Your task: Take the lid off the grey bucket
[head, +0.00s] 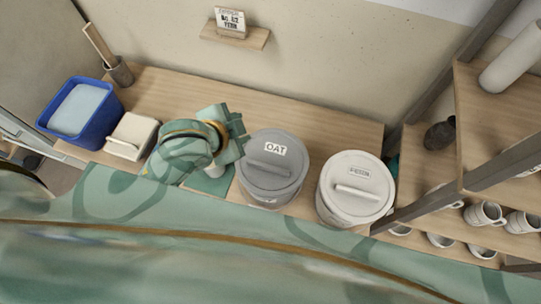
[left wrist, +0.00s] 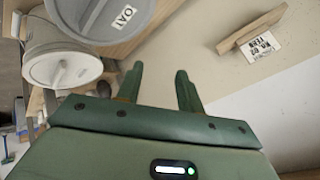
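The grey bucket (head: 268,192) stands on the wooden counter with its grey lid (head: 258,160) on top. The lid has a bar handle (head: 270,173) and a white label reading OAT. The lid (left wrist: 75,15) also shows at the top left of the left wrist view, partly cut off. My left gripper (head: 238,133) is just left of the grey bucket, close to its lid. In the left wrist view, my left gripper (left wrist: 160,84) has its two fingers apart with nothing between them. My right gripper is not in view.
A white lidded bucket (head: 357,190) stands right of the grey one. Left are a blue tub (head: 88,137), a cream box (head: 132,137) and a pot of sticks (head: 119,73). A teal mat (head: 210,183) lies near my arm. A shelf with mugs (head: 486,213) stands right.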

